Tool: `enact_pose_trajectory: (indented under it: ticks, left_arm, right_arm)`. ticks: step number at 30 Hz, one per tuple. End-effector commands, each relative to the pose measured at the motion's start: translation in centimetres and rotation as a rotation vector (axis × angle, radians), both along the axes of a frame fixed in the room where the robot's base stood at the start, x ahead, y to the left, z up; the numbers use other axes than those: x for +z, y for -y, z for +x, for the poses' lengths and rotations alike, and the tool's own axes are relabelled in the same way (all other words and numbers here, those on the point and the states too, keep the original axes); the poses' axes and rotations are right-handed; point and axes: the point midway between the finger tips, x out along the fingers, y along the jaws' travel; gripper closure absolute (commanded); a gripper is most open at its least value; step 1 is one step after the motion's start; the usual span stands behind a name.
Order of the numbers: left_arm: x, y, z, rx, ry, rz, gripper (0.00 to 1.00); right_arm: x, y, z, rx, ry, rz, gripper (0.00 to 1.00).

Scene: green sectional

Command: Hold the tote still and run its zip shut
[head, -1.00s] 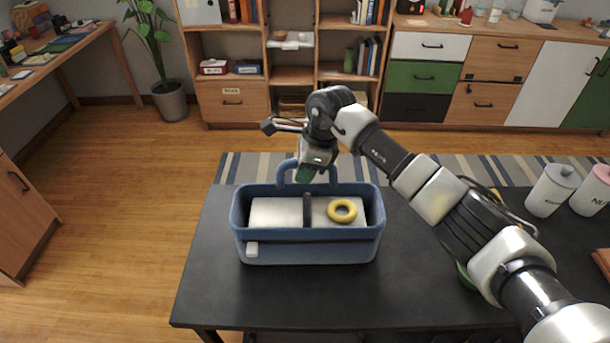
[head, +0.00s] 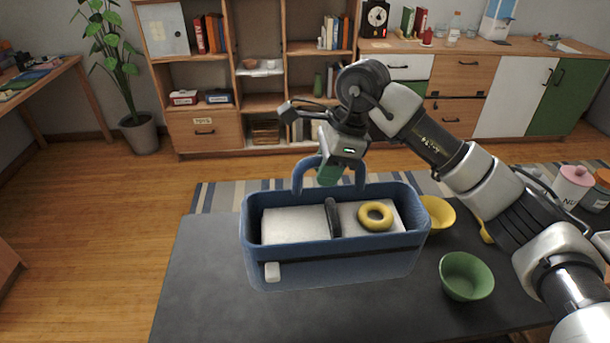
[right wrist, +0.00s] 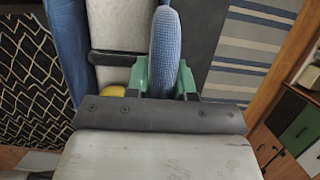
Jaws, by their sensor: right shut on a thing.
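The blue tote (head: 335,268) is in the middle of the head view, open at the top, slightly turned, and seems raised off the table. A pale zip pull (head: 272,271) sits at the left end of a dark band on its front wall. Inside are light panels, a dark divider (head: 332,217) and a yellow ring (head: 375,215). My right gripper (head: 330,172), with green fingers, is shut on the tote's far-side handle (head: 299,178). The right wrist view shows the handle (right wrist: 165,45) between the fingers (right wrist: 162,82). My left gripper is not in view.
The dark table (head: 200,290) has free room at left and front. A green bowl (head: 466,276) and a yellow bowl (head: 437,214) stand right of the tote, with canisters (head: 572,187) farther right. A striped rug (head: 215,198) and shelves lie beyond.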

Motion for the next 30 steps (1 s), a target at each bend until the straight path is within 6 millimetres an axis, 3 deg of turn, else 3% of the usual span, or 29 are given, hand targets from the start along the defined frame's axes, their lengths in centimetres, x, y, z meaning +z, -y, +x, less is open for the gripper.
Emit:
enact_pose_trajectory:
  ticks: [6,17,30]
  left_arm:
    - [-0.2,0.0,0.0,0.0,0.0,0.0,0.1]
    - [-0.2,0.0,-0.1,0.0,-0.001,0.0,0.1]
    - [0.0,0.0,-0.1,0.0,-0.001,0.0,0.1]
  right_arm:
    - [0.9,1.0,-0.6,0.001,0.002,0.001,1.0]
    - [1.0,1.1,-0.6,0.001,0.002,0.002,1.0]
    - [1.0,-0.8,0.5,0.0,0.002,0.003,1.0]
